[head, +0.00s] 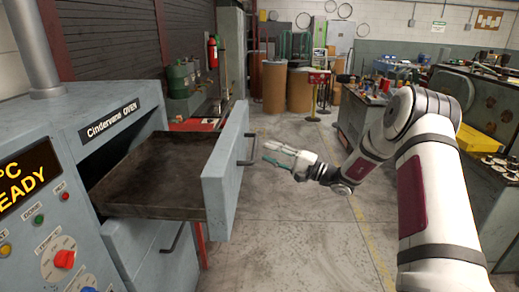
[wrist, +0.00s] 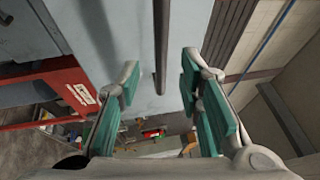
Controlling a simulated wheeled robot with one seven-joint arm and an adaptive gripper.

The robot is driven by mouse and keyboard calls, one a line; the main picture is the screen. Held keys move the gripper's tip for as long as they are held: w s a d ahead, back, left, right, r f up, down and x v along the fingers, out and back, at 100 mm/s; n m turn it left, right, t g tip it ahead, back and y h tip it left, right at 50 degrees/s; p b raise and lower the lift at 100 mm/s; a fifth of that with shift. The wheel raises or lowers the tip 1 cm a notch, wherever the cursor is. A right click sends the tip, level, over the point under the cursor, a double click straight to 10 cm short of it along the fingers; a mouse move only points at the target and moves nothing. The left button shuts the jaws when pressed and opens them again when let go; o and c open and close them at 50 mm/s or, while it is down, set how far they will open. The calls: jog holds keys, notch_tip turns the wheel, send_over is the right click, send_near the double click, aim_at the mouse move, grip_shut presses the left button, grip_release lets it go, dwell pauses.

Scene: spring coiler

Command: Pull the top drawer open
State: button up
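The top drawer (head: 222,172) of the grey-blue oven (head: 85,115) stands well out, its dark, empty tray (head: 155,175) showing behind the front panel. A dark bar handle (head: 248,150) is on the panel's outer face. My gripper (head: 268,153) is just right of this handle, pointing at the panel. In the wrist view the handle (wrist: 161,45) runs down between the teal finger pads of my gripper (wrist: 160,85), with a gap on both sides. The gripper is open and holds nothing. How deep the handle sits between the pads is hard to tell.
A lower drawer with its own handle (head: 173,238) is below the tray. A control panel with knobs (head: 60,258) is at the left. The concrete floor (head: 280,235) in front is clear. A cluttered workbench (head: 360,120) stands at the right, behind my arm.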

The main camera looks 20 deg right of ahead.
jog(key=shift+v, duration=2.8)
